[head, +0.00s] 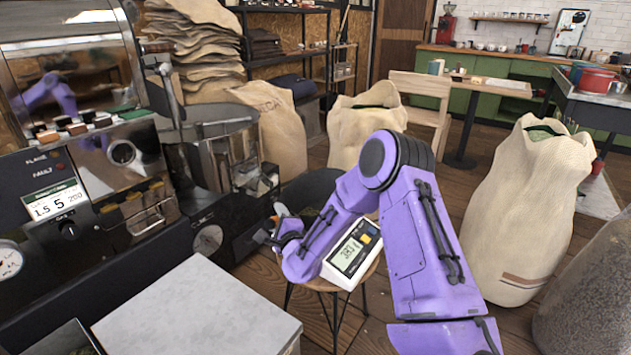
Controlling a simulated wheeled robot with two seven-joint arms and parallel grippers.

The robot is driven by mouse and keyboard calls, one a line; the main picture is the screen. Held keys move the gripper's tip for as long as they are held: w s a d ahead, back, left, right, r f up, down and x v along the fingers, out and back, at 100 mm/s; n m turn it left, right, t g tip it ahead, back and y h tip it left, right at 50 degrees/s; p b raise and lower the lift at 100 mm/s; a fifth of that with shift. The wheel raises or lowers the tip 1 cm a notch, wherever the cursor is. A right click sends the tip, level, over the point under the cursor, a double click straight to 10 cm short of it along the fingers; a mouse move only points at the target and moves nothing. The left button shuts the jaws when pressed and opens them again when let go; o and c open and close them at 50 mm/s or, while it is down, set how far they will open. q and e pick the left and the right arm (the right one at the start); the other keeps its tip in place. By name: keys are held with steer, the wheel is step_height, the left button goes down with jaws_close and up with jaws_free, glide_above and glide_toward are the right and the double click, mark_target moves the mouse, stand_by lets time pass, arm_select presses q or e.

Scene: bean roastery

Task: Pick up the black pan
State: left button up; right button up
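My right arm comes in from the lower right, and its purple forearm crosses in front of a digital scale (352,250). The scale reads about 383 and sits on a round wooden stool (322,284). My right gripper (277,226) is a small dark shape at the left of the scale, against the dark roaster. Its fingers are too unclear to tell whether they are open or shut. I cannot clearly make out a black pan. A dark, rounded vessel (318,185) shows partly behind my forearm, and I cannot tell whether it is the pan. My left gripper is not in view.
The large roaster (125,190) fills the left side. A grey-topped block (195,305) stands at the lower left. Open sacks (520,210) (365,120) stand on the right and behind my arm. A wooden chair (425,110) and table are further back. Little floor is free around the stool.

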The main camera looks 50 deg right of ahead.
jaws_close()
